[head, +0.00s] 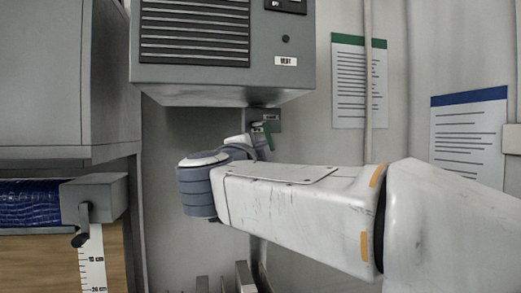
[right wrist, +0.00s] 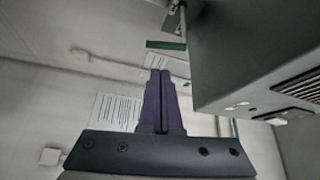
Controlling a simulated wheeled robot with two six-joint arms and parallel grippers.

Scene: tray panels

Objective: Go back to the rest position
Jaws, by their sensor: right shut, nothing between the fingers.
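My right arm comes in from the right in the head view and reaches across the middle, bending at a grey-blue joint. Its far end lies behind that joint, under the grey vented box (head: 215,85), and I cannot make out its fingers there. In the right wrist view my right gripper (right wrist: 161,74) has its two dark fingers together, with nothing between them. The grey vented box (right wrist: 265,70) is close on the right of the fingers in that view, apart from them in the picture. My left gripper is not in view.
A grey cabinet (head: 40,75) stands at the left, above a blue roll (head: 28,203) and a ruler strip (head: 92,262). Sheets with a green header (head: 359,85) and a blue header (head: 468,135) hang on the wall.

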